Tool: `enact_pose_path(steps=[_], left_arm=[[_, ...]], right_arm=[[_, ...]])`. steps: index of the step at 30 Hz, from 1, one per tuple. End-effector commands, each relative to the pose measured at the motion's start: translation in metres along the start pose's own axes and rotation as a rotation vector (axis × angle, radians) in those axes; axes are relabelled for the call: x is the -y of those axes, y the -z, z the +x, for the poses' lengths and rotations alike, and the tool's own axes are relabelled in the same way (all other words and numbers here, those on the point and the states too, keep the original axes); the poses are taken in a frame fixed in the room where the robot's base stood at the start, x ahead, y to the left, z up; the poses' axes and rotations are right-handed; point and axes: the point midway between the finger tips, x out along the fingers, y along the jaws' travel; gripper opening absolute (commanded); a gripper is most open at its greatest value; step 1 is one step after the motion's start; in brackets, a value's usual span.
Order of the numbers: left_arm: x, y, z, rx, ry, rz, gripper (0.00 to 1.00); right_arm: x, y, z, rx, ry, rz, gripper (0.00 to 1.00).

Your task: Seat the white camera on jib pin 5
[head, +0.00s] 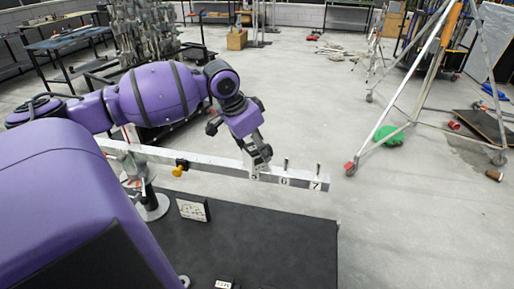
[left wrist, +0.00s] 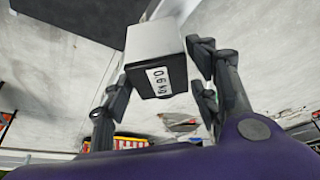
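The jib is a long white beam (head: 225,168) with upright pins and number plates 5, 6 and 7 near its right end. My left gripper (head: 260,158) is at the beam by plate 5 and hides pin 5. In the left wrist view, the left gripper (left wrist: 158,78) has its fingers close on both sides of a pale box, the white camera (left wrist: 152,38), whose dark near face bears a "0.6 kg" label. It appears held between the pads. Whether it touches the pin cannot be seen. Pin 6 (head: 285,164) and pin 7 (head: 318,170) look empty. My right gripper is not in view.
A dark platform (head: 265,240) lies below the beam, with a small labelled panel (head: 193,210) on it. A tripod frame (head: 410,100) and a green item (head: 389,136) stand beyond open floor.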

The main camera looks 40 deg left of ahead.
Motion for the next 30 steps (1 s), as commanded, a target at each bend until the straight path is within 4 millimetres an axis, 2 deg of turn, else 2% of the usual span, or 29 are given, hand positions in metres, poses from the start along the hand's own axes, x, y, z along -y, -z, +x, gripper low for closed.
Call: enact_pose_path(steps=[10, 14, 24, 30], left_arm=[[0.0, -0.003, 0.002, 0.006, -0.002, -0.001, 0.65], [0.001, -0.002, -0.007, 0.005, 0.001, -0.001, 0.65], [0.0, -0.002, -0.073, 0.005, 0.001, 0.001, 0.65], [0.0, -0.001, -0.104, 0.002, -0.001, 0.0, 0.65]], right_arm=[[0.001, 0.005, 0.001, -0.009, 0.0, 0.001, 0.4], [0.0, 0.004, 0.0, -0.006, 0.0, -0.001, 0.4], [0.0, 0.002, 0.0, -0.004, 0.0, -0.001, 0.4], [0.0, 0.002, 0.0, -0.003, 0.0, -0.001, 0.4]])
